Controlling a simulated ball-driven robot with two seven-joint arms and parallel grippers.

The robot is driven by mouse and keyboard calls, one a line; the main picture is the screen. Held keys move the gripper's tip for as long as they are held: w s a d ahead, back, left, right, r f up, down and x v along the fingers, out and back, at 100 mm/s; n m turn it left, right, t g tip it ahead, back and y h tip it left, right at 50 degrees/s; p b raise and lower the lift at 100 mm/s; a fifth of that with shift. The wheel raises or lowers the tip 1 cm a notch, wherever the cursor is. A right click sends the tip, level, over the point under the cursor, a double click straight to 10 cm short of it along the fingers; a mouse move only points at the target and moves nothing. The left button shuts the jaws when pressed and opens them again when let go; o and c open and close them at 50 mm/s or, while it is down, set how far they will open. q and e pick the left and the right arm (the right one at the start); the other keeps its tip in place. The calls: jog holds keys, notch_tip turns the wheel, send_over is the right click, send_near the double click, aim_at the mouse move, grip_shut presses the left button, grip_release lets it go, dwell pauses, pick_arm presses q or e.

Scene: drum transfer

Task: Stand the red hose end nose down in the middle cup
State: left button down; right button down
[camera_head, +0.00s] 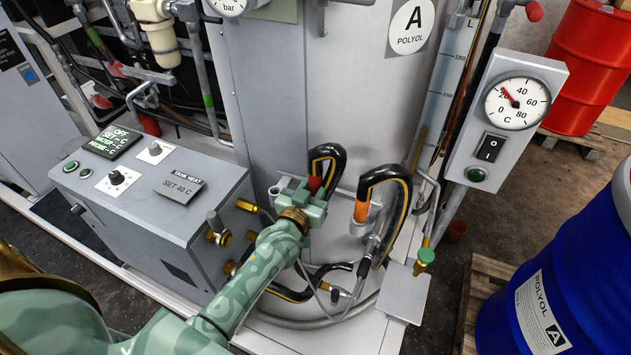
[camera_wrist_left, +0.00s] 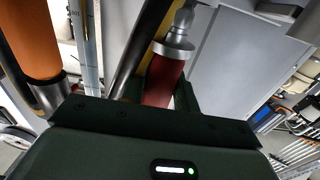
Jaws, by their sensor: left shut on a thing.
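My left gripper (camera_head: 310,203) is shut on the red hose end (camera_head: 315,184), beside the front of the grey tank. A black hose with a yellow stripe arches up from the red end. In the left wrist view the red hose end (camera_wrist_left: 164,78) sits between my fingers (camera_wrist_left: 158,96), with its metal nose (camera_wrist_left: 176,42) clear of them. The orange hose end (camera_head: 361,211) stands in a holder to the right; it also shows in the left wrist view (camera_wrist_left: 30,42). The middle cup is hidden behind my gripper, so I cannot tell how the red nose sits to it. My right gripper is not in view.
A grey control box (camera_head: 150,195) with brass fittings stands left of my arm. A second arched hose (camera_head: 385,172) rises close on the right. A gauge box (camera_head: 503,115) and a blue drum (camera_head: 560,270) stand farther right. Loose hoses lie below my gripper.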

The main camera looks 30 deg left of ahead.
pick_arm(q)
jog(key=shift+f, duration=1.55)
jog(key=c, duration=1)
grip_release()
jog(key=shift+f, duration=0.1)
jog(key=shift+s, duration=0.1)
jog(key=s+p, duration=0.2)
jog(key=s, duration=1.4)
jog(key=shift+d, duration=0.45)
